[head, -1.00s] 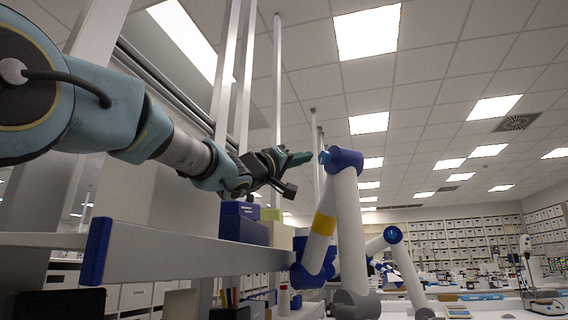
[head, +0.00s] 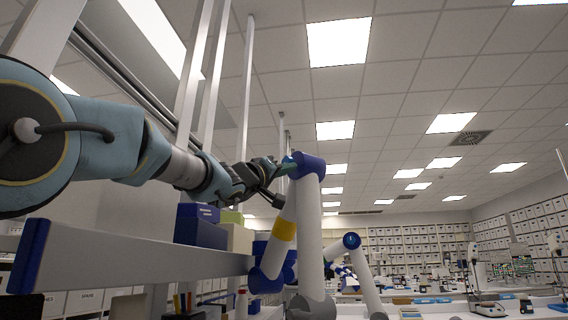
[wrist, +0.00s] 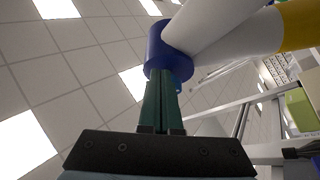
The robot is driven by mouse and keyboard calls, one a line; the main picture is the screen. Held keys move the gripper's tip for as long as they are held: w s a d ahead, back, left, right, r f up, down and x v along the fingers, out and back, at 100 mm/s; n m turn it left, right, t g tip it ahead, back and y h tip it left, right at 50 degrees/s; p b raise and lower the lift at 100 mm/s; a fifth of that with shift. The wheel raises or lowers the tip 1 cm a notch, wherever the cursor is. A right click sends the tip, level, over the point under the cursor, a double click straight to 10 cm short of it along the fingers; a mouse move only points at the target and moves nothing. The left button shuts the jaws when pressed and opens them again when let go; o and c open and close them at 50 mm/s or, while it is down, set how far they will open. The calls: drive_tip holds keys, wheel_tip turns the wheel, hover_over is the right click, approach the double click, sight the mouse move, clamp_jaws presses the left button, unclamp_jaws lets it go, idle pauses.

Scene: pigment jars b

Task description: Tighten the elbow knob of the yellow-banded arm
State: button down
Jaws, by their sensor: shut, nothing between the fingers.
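The yellow-banded arm (head: 283,230) is white with a yellow band and stands bent, its blue elbow (head: 309,165) at the top. In the wrist view the elbow (wrist: 165,50) is a blue cylinder straight ahead of the fingertips, with the yellow band (wrist: 300,25) at upper right. My gripper (head: 287,169) has green fingers, shut and empty, which reach the elbow's left side in the head view. In the wrist view the fingers (wrist: 166,85) overlap the elbow's near end. I cannot tell whether they touch it. The knob itself is mostly hidden by the fingers.
A grey shelf beam (head: 140,258) with a blue end runs below my arm. Dark blue boxes (head: 200,230) and a yellowish box (head: 238,238) stand on it. Another white arm with a blue joint (head: 351,241) stands behind right. Space above the elbow is clear.

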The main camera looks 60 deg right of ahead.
drive_tip(key=shift+w+d+r, duration=0.1)
drive_tip(key=shift+w+r, duration=0.15)
idle(0.8)
drive_tip(key=shift+w+f, duration=0.25)
drive_tip(key=shift+w, duration=0.05)
drive_tip(key=shift+w+d+f, duration=0.3)
drive_tip(key=shift+w, duration=0.2)
drive_tip(key=shift+w+d, duration=0.1)
drive_tip(key=shift+w, duration=0.1)
idle(0.5)
drive_tip(key=shift+f, duration=0.15)
